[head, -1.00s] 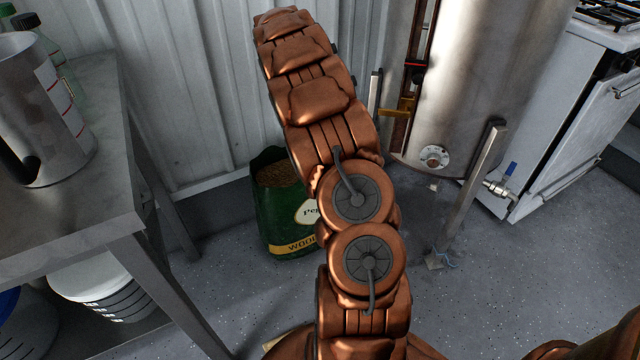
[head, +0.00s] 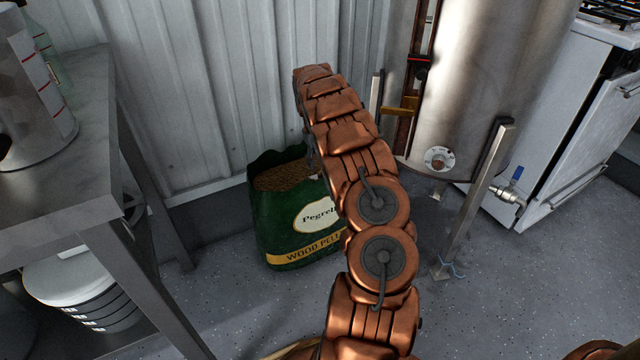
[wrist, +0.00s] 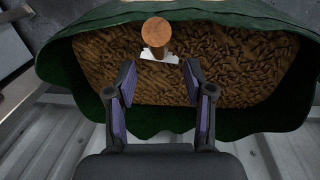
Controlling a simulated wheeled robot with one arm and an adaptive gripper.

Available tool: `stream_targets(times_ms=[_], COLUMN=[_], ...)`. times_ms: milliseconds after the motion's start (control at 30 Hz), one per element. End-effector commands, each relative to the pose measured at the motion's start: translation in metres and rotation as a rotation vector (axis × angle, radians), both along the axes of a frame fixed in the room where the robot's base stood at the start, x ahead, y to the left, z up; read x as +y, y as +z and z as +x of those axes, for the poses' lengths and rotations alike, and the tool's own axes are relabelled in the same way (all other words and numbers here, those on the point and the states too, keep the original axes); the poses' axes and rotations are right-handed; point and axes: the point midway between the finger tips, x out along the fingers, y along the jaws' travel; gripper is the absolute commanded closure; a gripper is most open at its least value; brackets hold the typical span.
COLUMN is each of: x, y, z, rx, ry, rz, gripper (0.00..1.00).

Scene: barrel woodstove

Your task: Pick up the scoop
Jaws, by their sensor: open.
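The scoop (wrist: 157,38) shows in the wrist view as a round wooden handle end with a piece of pale metal below it. It stands in the brown pellets of the open green bag, handle end toward the camera. My gripper (wrist: 159,78) is open and empty over the pellets, its two fingers apart. The scoop lies just beyond the fingertips, roughly in line with the gap between them. The rest of the scoop is hidden, apparently in the pellets. In the head view my arm covers the scoop and gripper.
The green wood pellet bag (head: 290,222) stands on the floor against the corrugated wall (head: 205,90). A metal table (head: 65,150) with a jug (head: 30,95) is at left, a white bucket (head: 75,285) below it. A steel tank (head: 470,90) and white stove (head: 560,110) stand at right.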

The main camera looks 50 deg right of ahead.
Motion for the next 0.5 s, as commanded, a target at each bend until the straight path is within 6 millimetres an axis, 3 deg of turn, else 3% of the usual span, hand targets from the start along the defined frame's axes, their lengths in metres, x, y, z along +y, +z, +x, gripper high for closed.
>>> stream_targets(times_ms=[300, 500], x=[-0.004, -0.006], y=[-0.038, -0.050], z=[-0.003, -0.003], rx=[0.000, -0.002], ry=[0.001, 0.001], rz=[0.000, -0.002], gripper=[0.47, 0.47])
